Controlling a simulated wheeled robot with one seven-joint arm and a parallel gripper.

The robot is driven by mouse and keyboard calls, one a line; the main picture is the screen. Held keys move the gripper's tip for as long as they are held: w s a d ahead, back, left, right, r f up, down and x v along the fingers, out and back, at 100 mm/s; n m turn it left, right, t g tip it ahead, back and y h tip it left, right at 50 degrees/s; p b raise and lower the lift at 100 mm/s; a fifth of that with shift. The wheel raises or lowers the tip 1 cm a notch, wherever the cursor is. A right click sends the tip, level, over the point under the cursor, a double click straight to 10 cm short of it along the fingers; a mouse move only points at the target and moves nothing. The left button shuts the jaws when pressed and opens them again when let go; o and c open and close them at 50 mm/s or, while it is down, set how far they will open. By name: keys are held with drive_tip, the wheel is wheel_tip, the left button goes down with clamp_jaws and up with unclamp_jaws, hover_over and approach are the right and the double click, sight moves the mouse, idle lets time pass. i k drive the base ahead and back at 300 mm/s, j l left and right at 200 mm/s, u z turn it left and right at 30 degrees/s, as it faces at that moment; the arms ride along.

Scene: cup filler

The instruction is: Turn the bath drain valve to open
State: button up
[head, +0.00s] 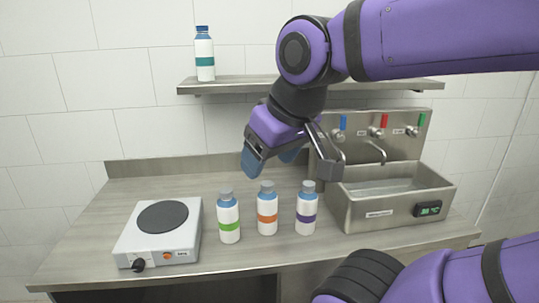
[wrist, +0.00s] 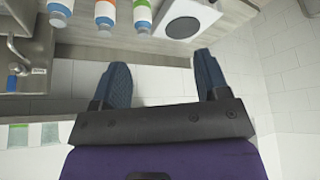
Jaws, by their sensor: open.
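The steel bath (head: 390,210) sits at the right of the counter, with a label and a dark unit with a green display (head: 428,208) on its front. Its back panel carries a blue handle (head: 343,122), a red handle (head: 383,120) and a green handle (head: 421,119). Their labels are too small to read, so I cannot tell which one is the drain valve. A spout shows between them and the basin. My gripper (head: 272,158) is open and empty, above the counter, left of the bath and apart from the handles. The wrist view shows its spread fingers (wrist: 161,75).
A hot plate (head: 160,232) is at the left. A shelf (head: 240,88) holds a teal-banded bottle (head: 204,58). The counter's back left is clear.

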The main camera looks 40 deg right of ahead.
sight(417, 134)
drive_tip(key=k+l, duration=0.3)
drive_tip(key=k+l+z, duration=0.1)
drive_tip(key=z, duration=0.25)
drive_tip(key=k+l+z, duration=0.2)
drive_tip(key=z, duration=0.15)
drive_tip(key=k+l+z, duration=0.1)
drive_tip(key=z, duration=0.25)
drive_tip(key=l+z, duration=0.1)
drive_tip(key=z, duration=0.5)
drive_tip(key=i+l, duration=0.8)
drive_tip(key=l, duration=0.2)
